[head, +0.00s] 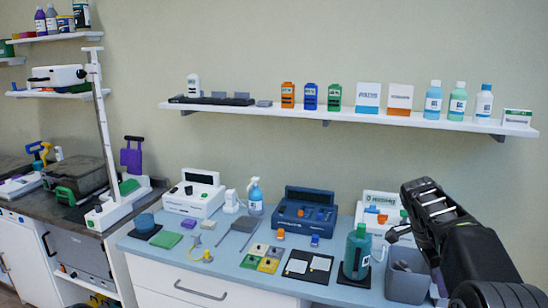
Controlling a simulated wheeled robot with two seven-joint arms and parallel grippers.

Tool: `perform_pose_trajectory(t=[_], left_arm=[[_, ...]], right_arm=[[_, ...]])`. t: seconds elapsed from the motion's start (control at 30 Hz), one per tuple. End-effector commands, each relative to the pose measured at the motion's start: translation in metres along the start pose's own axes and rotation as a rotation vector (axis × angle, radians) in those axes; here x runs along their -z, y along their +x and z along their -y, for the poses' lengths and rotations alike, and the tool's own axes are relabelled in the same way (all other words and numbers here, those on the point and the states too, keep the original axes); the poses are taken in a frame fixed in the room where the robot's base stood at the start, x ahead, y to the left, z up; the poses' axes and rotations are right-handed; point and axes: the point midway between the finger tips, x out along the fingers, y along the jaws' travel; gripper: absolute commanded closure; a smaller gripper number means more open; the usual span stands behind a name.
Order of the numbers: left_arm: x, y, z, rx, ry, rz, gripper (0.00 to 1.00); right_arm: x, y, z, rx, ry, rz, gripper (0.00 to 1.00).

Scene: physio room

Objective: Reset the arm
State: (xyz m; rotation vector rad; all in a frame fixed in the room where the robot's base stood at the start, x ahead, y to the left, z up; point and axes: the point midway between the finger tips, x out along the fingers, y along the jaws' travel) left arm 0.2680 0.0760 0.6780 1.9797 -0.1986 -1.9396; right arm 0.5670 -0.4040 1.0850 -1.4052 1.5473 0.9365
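My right arm comes in from the lower right corner, dark and raised over the right end of the blue-topped counter (232,246). My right gripper (398,233) is at its end, seen from behind and the side. Its fingers are mostly hidden by the arm's own dark body, so I cannot tell whether they are open or shut. I see nothing clearly held in it. It appears above the grey bin (408,283) and right of the green bottle (356,252). My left arm and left gripper are not in view.
A white device (194,194), a spray bottle (255,198) and a dark blue device (305,212) stand along the counter's back. A black mat (307,266) and coloured squares (262,258) lie in front. A wall shelf (350,116) with bottles and boxes runs above.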

Motion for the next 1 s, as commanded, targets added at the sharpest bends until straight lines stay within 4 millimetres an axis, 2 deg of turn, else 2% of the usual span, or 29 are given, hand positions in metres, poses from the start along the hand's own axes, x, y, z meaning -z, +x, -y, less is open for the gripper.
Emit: perform_pose_trajectory(t=[0.17, 0.33, 0.47, 0.57, 0.67, 0.77, 0.83, 0.9, 0.97, 1.0], left_arm=[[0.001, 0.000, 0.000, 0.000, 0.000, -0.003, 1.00], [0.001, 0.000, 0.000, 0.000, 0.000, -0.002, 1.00], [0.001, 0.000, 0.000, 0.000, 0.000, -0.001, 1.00], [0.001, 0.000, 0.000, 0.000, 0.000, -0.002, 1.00], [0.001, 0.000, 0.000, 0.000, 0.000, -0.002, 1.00], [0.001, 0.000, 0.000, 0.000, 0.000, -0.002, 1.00], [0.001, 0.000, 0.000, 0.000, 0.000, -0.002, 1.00], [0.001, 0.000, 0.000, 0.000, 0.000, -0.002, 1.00], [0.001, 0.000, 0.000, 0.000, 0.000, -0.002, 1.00], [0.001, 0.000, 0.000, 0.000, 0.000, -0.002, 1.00]], right_arm=[[-0.003, 0.002, 0.023, 0.093, -0.128, 0.002, 0.69], [-0.022, 0.014, 0.046, 0.199, -0.304, 0.014, 0.69], [-0.059, 0.032, 0.062, 0.292, -0.490, 0.034, 0.69], [-0.094, 0.053, 0.070, 0.361, -0.637, 0.052, 0.69], [-0.139, 0.081, 0.069, 0.432, -0.797, 0.075, 0.69], [-0.196, 0.120, 0.055, 0.513, -0.977, 0.108, 0.69], [-0.239, 0.149, 0.034, 0.572, -1.098, 0.133, 0.69], [-0.279, 0.176, 0.005, 0.622, -1.201, 0.160, 0.69], [-0.310, 0.197, -0.025, 0.658, -1.275, 0.183, 0.69], [-0.328, 0.210, -0.048, 0.676, -1.319, 0.200, 0.69]])
